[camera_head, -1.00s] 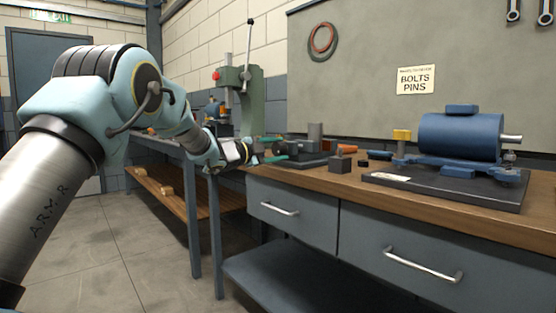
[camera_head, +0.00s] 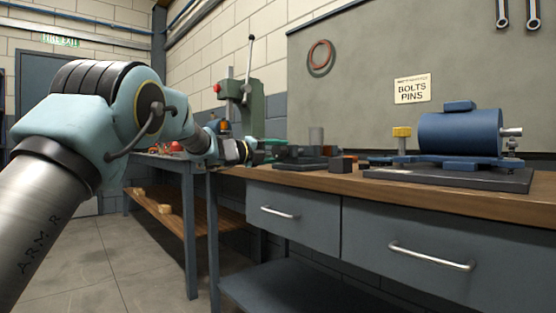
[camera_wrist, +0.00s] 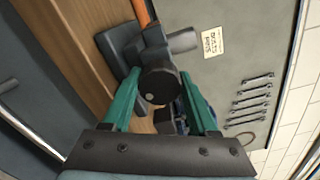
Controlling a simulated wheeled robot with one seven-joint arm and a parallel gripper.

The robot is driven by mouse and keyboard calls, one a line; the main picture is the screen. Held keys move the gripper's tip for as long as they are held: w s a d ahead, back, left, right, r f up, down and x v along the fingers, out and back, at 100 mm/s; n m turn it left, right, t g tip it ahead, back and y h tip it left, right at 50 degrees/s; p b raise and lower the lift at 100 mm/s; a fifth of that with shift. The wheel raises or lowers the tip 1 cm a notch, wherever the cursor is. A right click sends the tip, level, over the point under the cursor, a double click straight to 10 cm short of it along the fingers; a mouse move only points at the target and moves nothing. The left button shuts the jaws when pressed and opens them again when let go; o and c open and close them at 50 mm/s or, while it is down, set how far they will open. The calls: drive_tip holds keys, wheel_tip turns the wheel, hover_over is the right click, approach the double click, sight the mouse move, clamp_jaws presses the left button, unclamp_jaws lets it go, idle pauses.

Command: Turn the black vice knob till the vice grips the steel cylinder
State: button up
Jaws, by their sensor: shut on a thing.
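The black vice knob (camera_wrist: 160,86) shows in the middle of the wrist view, between the two green fingertips of my gripper (camera_wrist: 161,76). My gripper is shut on the knob. The dark vice (camera_wrist: 122,48) lies behind the knob, and the grey steel cylinder (camera_wrist: 183,42) stands out of it to the right. Whether the jaws touch the cylinder cannot be told. The knob is hard to make out there.
A blue motor (camera_head: 460,135) on a dark plate stands to the right on the wooden bench (camera_head: 430,198). A yellow-topped post (camera_head: 402,137) and a dark block (camera_head: 342,164) stand between it and the vice. A green press (camera_head: 246,105) stands behind my arm.

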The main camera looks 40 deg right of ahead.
drive_tip(key=shift+f+m+b, duration=0.1)
drive_tip(key=shift+m+b, duration=0.25)
drive_tip(key=shift+m, duration=0.15)
drive_tip(key=o, duration=1.4)
drive_tip(key=shift+c, duration=0.2)
drive_tip(key=a, duration=1)
drive_tip(key=shift+w+a, duration=0.3)
drive_tip(key=shift+a, duration=0.1)
